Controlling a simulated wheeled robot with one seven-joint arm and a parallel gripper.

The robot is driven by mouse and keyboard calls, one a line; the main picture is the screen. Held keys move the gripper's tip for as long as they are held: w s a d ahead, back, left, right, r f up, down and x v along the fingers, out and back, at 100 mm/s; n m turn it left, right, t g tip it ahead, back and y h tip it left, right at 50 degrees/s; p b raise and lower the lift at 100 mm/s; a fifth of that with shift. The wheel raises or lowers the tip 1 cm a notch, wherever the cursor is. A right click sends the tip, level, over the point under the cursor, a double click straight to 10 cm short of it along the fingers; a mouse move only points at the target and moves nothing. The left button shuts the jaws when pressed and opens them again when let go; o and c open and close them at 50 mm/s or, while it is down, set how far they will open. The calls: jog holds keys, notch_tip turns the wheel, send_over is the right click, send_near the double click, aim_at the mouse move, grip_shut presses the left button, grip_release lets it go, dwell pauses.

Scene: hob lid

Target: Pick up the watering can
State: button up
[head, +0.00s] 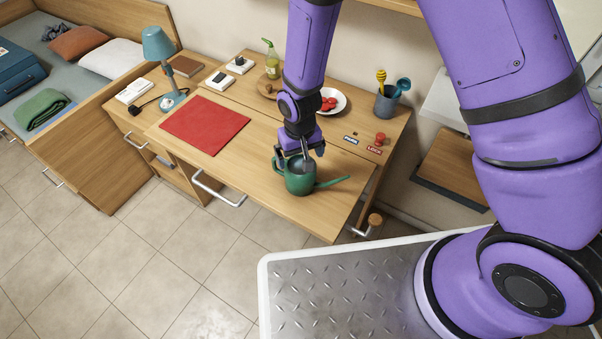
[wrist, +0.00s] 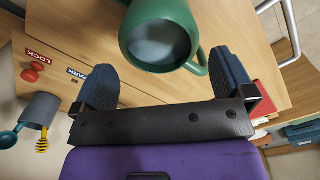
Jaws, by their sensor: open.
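The green watering can (head: 299,181) stands upright on the front part of the wooden desk, its spout pointing right and a handle on its left. My gripper (head: 302,152) is above the can, reaching down toward its top in the head view. In the wrist view, the can (wrist: 160,38) shows its round grey opening just beyond my fingers, with a curved green part at its right. My gripper (wrist: 165,85) is open, one dark finger on each side, with nothing seen between the fingertips. Whether a finger touches the can I cannot tell.
A red mat (head: 205,124) lies left of the can. Behind are a white plate (head: 333,109), a grey cup (head: 386,104) with utensils, a green bottle (head: 271,60) and a red knob (head: 380,138). A blue lamp (head: 159,45) stands at the back left.

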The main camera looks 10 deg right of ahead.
aim_at(300, 164)
jog(key=shift+f, duration=3.6)
jog(key=c, duration=0.9)
jog(key=shift+o, duration=0.2)
jog(key=shift+r, duration=0.1)
